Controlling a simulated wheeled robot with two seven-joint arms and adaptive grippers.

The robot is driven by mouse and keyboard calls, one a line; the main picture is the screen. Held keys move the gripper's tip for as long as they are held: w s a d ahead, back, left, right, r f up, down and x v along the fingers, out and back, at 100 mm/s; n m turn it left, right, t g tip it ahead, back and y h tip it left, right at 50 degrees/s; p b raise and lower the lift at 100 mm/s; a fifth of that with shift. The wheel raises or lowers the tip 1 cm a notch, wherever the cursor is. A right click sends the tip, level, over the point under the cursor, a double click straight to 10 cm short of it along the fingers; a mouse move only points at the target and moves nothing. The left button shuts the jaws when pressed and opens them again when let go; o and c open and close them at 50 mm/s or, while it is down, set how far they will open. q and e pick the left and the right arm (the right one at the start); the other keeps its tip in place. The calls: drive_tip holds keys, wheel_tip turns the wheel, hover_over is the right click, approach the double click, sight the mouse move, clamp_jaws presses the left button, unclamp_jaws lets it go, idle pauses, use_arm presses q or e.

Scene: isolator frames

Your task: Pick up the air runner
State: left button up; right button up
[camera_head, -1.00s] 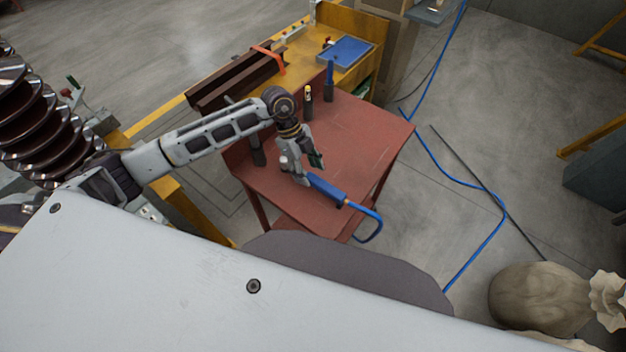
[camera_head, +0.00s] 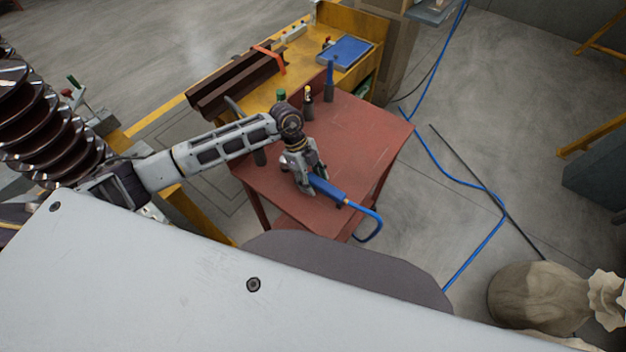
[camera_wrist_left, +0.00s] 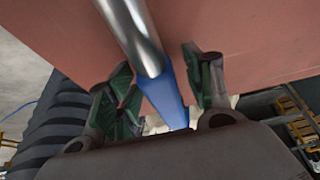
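The air runner (camera_head: 330,190) lies at the near edge of the red table (camera_head: 365,140), its blue body joined to a blue hose. In the left wrist view, the air runner (camera_wrist_left: 162,85) shows a shiny metal part and a blue body running between my fingers. My left gripper (camera_head: 311,179) is down at the tool and hides its left end. Its green-padded fingers stand apart on either side of the tool in the left wrist view (camera_wrist_left: 166,88), with a gap at the right finger. My right gripper is not in view.
Upright tools, including a yellow-topped one (camera_head: 308,103) and a blue-handled one (camera_head: 329,80), stand at the table's back left edge. A yellow bench (camera_head: 292,92) with brown beams (camera_head: 236,82) lies behind. The blue hose (camera_head: 497,213) runs across the floor. The table's right side is clear.

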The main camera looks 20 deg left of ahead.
sight(313, 177)
use_arm(q)
clamp_jaws()
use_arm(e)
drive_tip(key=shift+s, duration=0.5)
use_arm(q)
drive_tip(key=shift+r, duration=0.1)
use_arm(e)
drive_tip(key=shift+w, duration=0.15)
use_arm(q)
drive_tip(key=shift+r, duration=0.15)
drive_tip(key=shift+w+r, duration=0.1)
drive_tip(key=shift+r, duration=0.5)
wheel_tip(313, 177, up, 6)
drive_tip(key=shift+r, duration=1.2)
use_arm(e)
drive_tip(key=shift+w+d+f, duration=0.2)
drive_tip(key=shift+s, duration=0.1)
